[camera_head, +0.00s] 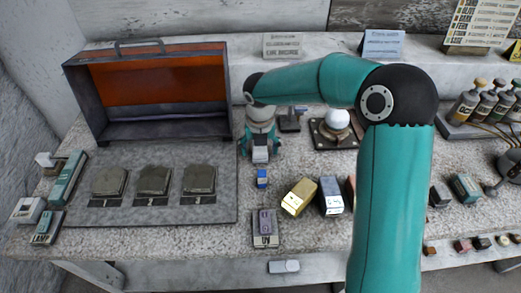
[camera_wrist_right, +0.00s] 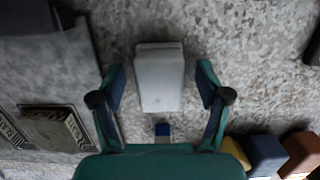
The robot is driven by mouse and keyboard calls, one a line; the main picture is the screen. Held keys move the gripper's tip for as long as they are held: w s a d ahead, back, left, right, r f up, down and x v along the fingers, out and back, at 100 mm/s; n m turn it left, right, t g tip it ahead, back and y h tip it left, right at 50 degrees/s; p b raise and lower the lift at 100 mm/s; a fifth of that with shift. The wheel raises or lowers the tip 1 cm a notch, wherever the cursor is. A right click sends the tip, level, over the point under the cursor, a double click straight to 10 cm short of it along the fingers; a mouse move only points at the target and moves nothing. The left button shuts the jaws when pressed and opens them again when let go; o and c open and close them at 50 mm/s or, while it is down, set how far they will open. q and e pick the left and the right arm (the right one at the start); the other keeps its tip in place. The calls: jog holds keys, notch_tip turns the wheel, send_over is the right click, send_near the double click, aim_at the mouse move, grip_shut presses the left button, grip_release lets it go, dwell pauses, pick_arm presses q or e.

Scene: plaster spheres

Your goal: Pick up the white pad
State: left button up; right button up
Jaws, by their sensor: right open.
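The white pad (camera_wrist_right: 160,78) is a pale block lying on the speckled stone top in the right wrist view. It lies between the two fingers of my right gripper (camera_wrist_right: 161,82), with clear gaps on both sides. In the head view my right gripper (camera_head: 260,148) points down just right of the grey board, and it largely hides the pad there. My right gripper is open and holds nothing. A small blue block (camera_head: 262,178) sits just in front of the pad; it also shows in the right wrist view (camera_wrist_right: 162,130). My left gripper is not in view.
An open orange-lined case (camera_head: 150,80) stands at the back left. Dark square pads (camera_head: 154,180) lie on the grey board (camera_head: 222,212). Yellow (camera_head: 298,197) and blue-grey (camera_head: 330,195) blocks stand front right. A white sphere (camera_head: 337,118) rests on a dark stand (camera_head: 325,140).

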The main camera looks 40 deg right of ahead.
jog(key=c, duration=1.1)
jog(key=shift+r, duration=0.2)
notch_tip(320, 180, up, 20)
jog(key=p, duration=0.2)
jog(key=shift+f, duration=0.15)
jog(key=shift+o, duration=1.3)
jog(key=shift+c, duration=1.4)
jog(key=o, duration=0.3)
jog(key=c, duration=0.5)
